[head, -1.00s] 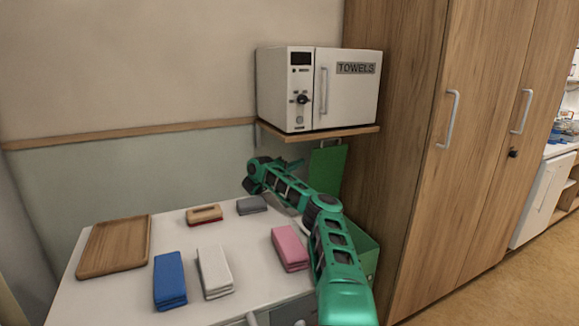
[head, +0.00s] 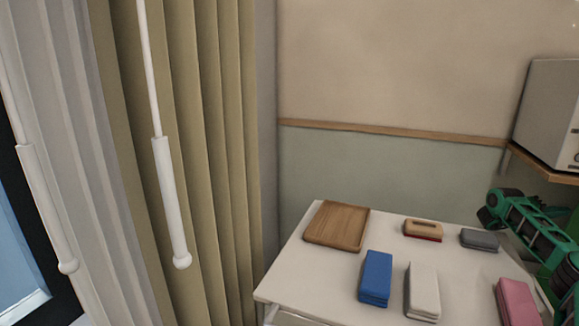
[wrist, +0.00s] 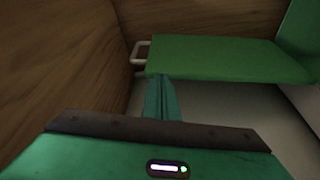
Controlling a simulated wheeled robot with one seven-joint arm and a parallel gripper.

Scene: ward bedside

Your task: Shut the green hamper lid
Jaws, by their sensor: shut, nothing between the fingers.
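The green hamper lid (wrist: 225,60) shows in the wrist view as a flat green panel with a white handle (wrist: 141,52) at its left end. My gripper (wrist: 162,78) is shut and empty, its fingertips just below the lid's near edge in the picture, close to the handle end. I cannot tell whether they touch the lid. Another green surface (wrist: 304,38), maybe the hamper's body, shows at the right edge. In the head view my arm covers the lower right corner, and I cannot make out the lid or gripper there.
Brown wood panels (wrist: 50,80) stand close on the left in the wrist view. In the head view a white table (head: 300,265) holds a wooden tray (head: 337,226), a blue bundle (head: 376,277), a white bundle (head: 423,290) and others. A curtain (head: 215,150) hangs at left.

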